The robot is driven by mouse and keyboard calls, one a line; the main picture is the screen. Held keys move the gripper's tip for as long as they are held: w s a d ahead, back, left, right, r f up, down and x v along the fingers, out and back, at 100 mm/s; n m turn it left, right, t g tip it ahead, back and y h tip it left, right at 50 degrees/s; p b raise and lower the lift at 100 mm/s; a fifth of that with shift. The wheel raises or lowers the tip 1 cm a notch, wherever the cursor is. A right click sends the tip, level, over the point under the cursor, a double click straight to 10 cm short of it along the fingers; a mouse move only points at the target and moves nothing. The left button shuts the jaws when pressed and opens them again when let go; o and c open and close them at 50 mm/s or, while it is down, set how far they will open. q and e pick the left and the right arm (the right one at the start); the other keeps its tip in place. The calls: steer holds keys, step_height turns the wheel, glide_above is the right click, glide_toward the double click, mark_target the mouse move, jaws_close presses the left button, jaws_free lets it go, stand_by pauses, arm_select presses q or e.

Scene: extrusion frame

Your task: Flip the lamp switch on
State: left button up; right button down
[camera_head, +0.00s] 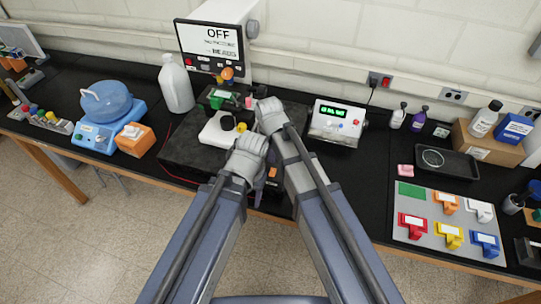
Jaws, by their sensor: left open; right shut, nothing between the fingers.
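A box at the back carries a white sign (210,41) reading OFF; smaller words below are hard to read. A row of small lights and controls (205,65) runs under it. I cannot tell for certain which part is the lamp switch. My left gripper (240,128) is open, over a white block (213,130) with a black round part. My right gripper (248,102) is shut and empty, farther back, beside a green block (217,98). Fingertips are small and partly hidden by my forearms, so contact cannot be told.
A dark platform (184,150) lies under the white block. A white jug (176,84) and a blue-topped device (107,102) stand left. A meter with a green display (335,123) stands right. A dark tray (447,162) and a panel of coloured parts (408,258) are farther right.

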step_height(320, 180, up, 7)
steer(key=p, duration=0.5)
steer(key=shift+s+p, duration=0.3)
steer(key=shift+s, duration=0.1)
steer(key=shift+a+f, duration=0.1)
